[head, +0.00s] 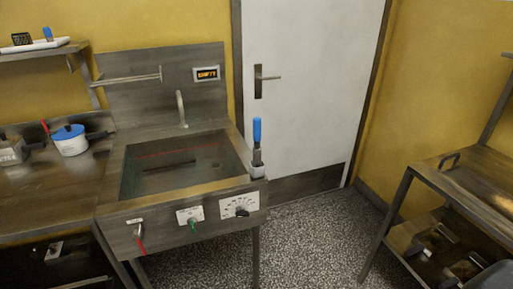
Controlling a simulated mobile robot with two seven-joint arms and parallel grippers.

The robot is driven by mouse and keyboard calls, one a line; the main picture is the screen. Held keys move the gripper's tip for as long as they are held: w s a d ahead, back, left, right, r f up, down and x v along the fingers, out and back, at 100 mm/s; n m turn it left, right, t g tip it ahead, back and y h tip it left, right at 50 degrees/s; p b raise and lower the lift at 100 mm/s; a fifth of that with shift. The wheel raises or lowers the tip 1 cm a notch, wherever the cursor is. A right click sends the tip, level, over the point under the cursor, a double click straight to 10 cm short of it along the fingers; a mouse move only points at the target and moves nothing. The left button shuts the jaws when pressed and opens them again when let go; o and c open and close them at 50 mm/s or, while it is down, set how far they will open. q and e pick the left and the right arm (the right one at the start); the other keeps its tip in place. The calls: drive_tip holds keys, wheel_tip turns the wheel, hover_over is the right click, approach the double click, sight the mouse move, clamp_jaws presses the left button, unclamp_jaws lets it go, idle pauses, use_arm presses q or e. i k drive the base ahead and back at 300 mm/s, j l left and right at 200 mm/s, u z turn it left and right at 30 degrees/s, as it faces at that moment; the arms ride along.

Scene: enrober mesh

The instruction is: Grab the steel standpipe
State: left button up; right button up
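A steel sink unit (113,190) stands against the yellow wall left of the door. No other upright pipe shows clearly. The basin (185,165) is dark inside, with a thin reddish line on its back wall and a dark slot-like shape below. A horizontal metal rail (128,77) is fixed to the splashback. Neither of my grippers is in view.
A display (206,73) reads "EMPTY". A blue-handled tool (257,131) stands in a holder at the sink's right corner. Red (141,246) and green (193,226) handles and a dial (240,206) are on the front. A blue-lidded pot (72,145) stands left. Speckled floor (315,235) is clear.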

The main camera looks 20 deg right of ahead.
sight(256, 121)
drive_tip(key=i+j, duration=0.65)
drive_tip(key=j, duration=0.15)
drive_tip(key=i+j+z, duration=0.1)
drive_tip(key=z, duration=1.6)
